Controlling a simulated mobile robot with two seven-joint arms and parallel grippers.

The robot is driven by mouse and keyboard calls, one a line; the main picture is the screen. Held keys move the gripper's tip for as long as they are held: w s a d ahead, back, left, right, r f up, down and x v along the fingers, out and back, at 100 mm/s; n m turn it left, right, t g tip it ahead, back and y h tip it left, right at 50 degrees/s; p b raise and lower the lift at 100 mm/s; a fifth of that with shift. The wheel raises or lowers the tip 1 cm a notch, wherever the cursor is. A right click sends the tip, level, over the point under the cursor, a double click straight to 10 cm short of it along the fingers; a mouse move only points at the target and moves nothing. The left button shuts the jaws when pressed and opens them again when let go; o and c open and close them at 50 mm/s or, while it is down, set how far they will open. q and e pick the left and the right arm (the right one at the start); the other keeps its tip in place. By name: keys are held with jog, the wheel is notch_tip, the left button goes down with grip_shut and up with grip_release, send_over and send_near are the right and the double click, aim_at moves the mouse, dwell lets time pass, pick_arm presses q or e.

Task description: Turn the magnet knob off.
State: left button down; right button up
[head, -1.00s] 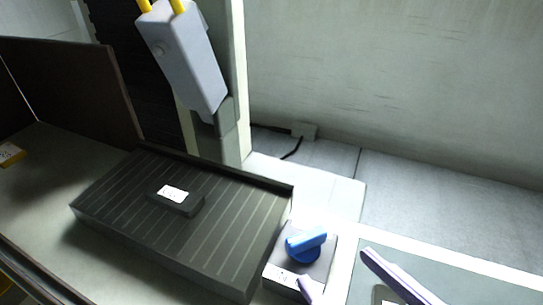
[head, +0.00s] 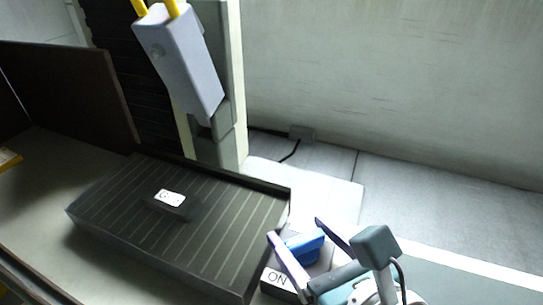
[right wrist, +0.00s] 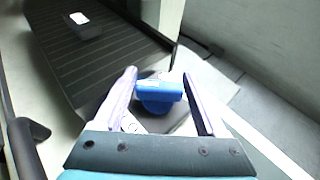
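The blue magnet knob (head: 304,246) sits on a small grey box beside the right end of the dark ribbed magnetic plate (head: 185,225). A white label reading "ON" (head: 278,278) is on the box's front corner. My right gripper (head: 296,228) is open, with one purple finger on each side of the knob. In the right wrist view the knob (right wrist: 160,92) lies between the two spread fingers (right wrist: 158,76), with gaps showing on both sides. I cannot tell whether either finger touches it. My left gripper is not in view.
A small dark block with a white label (head: 172,204) lies on the plate. A grey machine head (head: 180,62) with yellow pipes hangs above the plate's back. A dark panel (head: 70,95) stands at the left. Pale flat surface (head: 440,215) lies clear at the right.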

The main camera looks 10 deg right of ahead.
jog(key=c, duration=0.9)
